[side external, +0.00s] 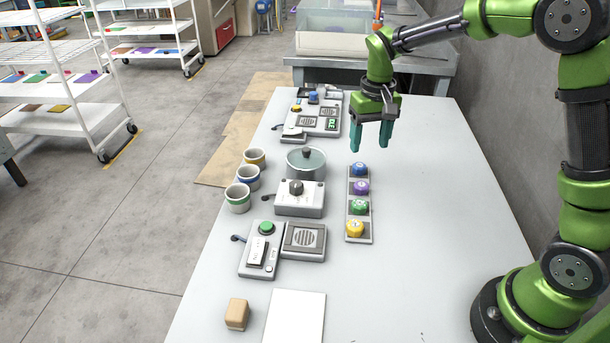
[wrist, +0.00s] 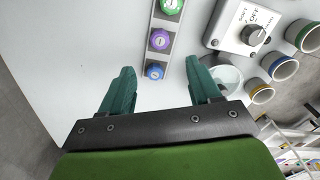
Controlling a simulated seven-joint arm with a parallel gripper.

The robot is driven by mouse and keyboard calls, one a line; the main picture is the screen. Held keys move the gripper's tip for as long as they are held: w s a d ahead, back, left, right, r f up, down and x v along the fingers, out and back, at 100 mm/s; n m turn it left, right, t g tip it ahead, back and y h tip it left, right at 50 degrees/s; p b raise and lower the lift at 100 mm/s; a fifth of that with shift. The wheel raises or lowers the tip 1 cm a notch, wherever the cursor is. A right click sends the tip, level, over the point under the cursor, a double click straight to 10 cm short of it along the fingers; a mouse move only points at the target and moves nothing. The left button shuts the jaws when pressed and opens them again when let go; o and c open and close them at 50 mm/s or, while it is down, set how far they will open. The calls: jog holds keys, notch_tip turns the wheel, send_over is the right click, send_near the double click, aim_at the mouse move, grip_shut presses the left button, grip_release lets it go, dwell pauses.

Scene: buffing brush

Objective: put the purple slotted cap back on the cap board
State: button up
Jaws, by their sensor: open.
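The purple cap (side external: 361,187) sits on the cap board (side external: 368,237), second from the far end, between a blue cap (side external: 360,169) and a green cap (side external: 359,207). A yellow cap (side external: 355,229) is at the near end. In the wrist view the purple cap (wrist: 160,40) shows just beyond the blue cap (wrist: 154,72). Its slot is too small to make out. My gripper (side external: 370,141) is open and empty, above the table near the board's far end. Its two teal fingers (wrist: 160,76) are wide apart and touch no cap.
Another device (side external: 315,118) is at the far end. A wooden block (side external: 237,314) and white sheet (side external: 295,317) lie near. Table right of the board is clear.

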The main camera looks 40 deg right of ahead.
jog(key=s+a+r+t, duration=0.2)
jog(key=s+r, duration=0.1)
jog(key=s, duration=0.3)
jog(key=s+a+r+t+y, duration=0.1)
jog(key=s+a+r+t, duration=0.1)
jog(key=s, duration=0.4)
jog(key=s+a+r+t+y, duration=0.1)
jog(key=s+a+r+t, duration=0.1)
jog(key=s+r, duration=0.3)
jog(key=shift+s+t, duration=0.5)
jog(key=shift+s, duration=0.6)
